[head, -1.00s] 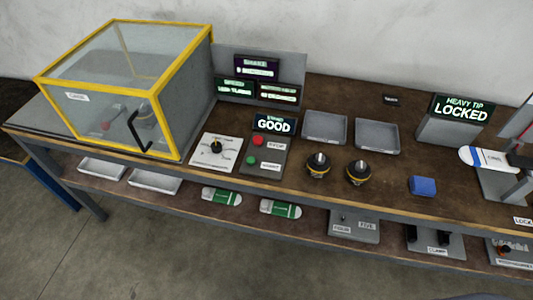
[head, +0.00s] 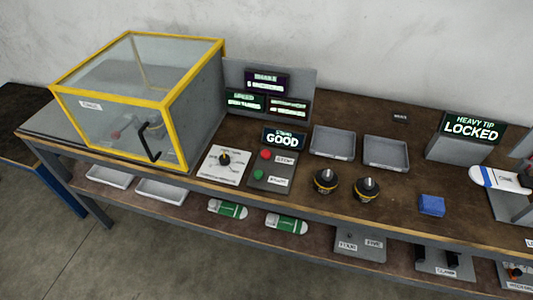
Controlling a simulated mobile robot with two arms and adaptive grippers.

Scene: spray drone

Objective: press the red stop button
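The red stop button (head: 266,154) sits at the upper left of a small dark control panel (head: 272,170) on the bench. A label reading STOP lies to its right. A green button (head: 258,174) sits below it with its own label. A display reading GOOD (head: 283,138) stands just behind the panel. Neither of my grippers shows in the head view, and nothing covers the red button.
A yellow-framed clear case (head: 130,100) stands left of the panel, with a dial plate (head: 223,166) between them. Two dark nozzle-like parts (head: 325,181) and grey trays (head: 333,141) are to the right. A blue block (head: 431,205) lies farther right.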

